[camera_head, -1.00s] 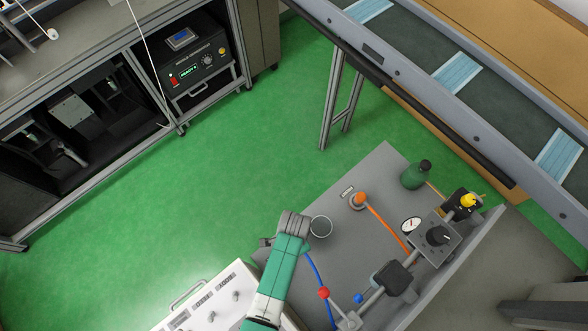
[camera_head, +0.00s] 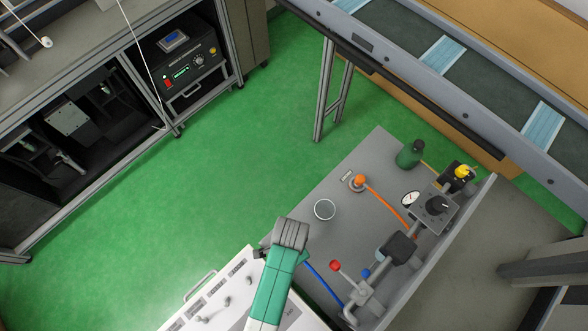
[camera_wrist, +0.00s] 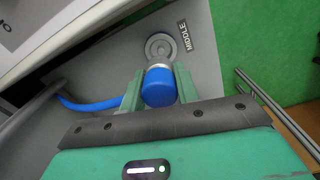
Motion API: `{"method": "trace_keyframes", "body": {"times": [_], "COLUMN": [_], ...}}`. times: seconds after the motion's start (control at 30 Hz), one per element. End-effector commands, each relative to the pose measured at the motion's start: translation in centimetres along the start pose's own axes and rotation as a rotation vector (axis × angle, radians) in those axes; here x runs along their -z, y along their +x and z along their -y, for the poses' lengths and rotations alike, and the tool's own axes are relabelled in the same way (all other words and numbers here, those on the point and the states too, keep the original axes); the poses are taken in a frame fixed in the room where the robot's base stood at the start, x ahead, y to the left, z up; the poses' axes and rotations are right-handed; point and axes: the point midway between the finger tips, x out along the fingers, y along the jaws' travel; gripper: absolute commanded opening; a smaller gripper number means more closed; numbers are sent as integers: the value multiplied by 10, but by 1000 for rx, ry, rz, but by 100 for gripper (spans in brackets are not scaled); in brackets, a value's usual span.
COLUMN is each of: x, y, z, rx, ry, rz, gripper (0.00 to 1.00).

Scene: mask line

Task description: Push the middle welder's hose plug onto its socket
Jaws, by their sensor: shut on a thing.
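In the wrist view, the blue hose plug (camera_wrist: 158,88) is between the green fingers of my gripper (camera_wrist: 159,72), which is shut on it. Its blue hose (camera_wrist: 92,104) runs off to the left and also shows in the head view (camera_head: 322,283). Just beyond the plug's metal end is a round grey socket (camera_wrist: 161,46), beside a label (camera_wrist: 184,36) reading MIDDLE. Plug and socket overlap in this view; I cannot tell whether the plug is seated.
An orange plug (camera_head: 358,181) with an orange hose stands on the grey bench (camera_head: 375,150). Near it are a round metal cup-like piece (camera_head: 324,210), a green bottle (camera_head: 410,154), a gauge (camera_head: 411,198) and red-knobbed valve (camera_head: 336,266). A white panel (camera_head: 225,292) lies at lower left.

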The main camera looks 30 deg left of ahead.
Motion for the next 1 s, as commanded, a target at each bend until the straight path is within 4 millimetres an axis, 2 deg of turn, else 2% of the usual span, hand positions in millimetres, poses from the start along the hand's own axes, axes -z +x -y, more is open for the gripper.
{"method": "trace_keyframes", "body": {"times": [0.33, 0.73, 1.0], "x": [-1, -1, 0], "y": [8, 48, 64], "z": [0, 0, 0], "rx": [2, 2, 2], "ry": [-4, -4, -3], "rz": [-1, -1, -1], "gripper": [7, 7, 7]}}
